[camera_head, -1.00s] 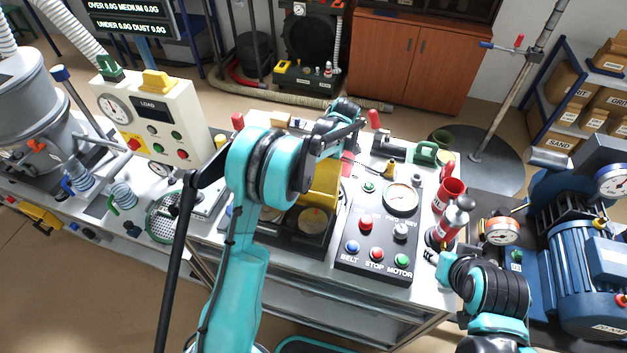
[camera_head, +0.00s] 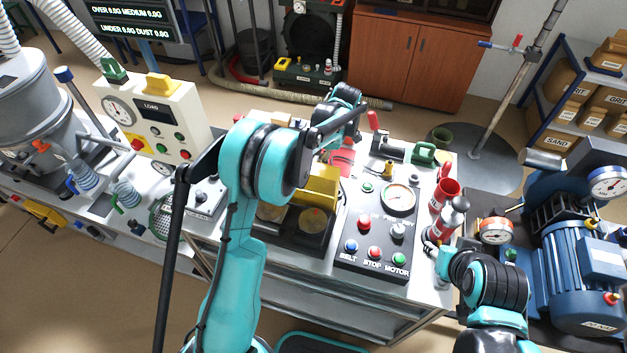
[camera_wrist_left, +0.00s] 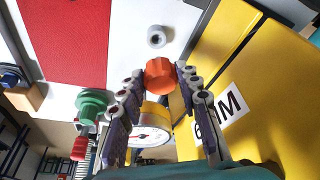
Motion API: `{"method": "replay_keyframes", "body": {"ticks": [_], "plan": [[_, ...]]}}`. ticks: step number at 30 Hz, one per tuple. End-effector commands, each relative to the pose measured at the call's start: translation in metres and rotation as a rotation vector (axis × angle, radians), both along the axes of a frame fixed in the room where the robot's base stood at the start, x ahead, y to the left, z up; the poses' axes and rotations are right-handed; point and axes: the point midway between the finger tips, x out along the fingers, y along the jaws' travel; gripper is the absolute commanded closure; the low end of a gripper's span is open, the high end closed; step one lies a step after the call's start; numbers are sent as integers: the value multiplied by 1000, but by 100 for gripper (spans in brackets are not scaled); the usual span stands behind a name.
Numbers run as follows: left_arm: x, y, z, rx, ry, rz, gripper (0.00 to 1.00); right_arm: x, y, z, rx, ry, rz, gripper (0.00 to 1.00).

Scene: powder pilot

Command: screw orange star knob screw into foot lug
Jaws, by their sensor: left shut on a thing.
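The orange star knob screw (camera_wrist_left: 160,74) shows in the left wrist view, seen from its knob end. My left gripper (camera_wrist_left: 158,82) is shut on it, with a finger on each side. The screw's thread is hidden. A small grey-white ring with a dark hole (camera_wrist_left: 157,37) sits on the pale surface just beyond the knob, apart from it in the picture; I cannot tell if it is the foot lug. In the head view, my left arm hides the left fingertips and the knob. My right gripper (camera_head: 436,252) is beside the red-and-silver bottle; its fingers are too small to judge.
A yellow box (camera_wrist_left: 245,85) stands close on the right in the wrist view, with a red panel (camera_wrist_left: 68,40) on the left. The button panel (camera_head: 375,235) and red cup (camera_head: 444,195) stand right of my left arm.

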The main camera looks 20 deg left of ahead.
Motion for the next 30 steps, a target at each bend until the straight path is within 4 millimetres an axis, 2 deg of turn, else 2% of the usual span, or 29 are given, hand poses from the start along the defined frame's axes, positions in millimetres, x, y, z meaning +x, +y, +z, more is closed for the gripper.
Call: {"method": "replay_keyframes", "body": {"ticks": [7,15,18,30], "plan": [[0,-5,0,-1,-1,-23,100,0,0,3,0,0,0,60],[-8,-66,-3,-3,-1,-398,100,0,0,44,0,0,0,60],[-11,-80,-6,-1,1,-492,100,0,0,50,0,0,0,60],[-12,-84,-11,0,2,-525,100,0,0,47,0,0,0,60]]}}
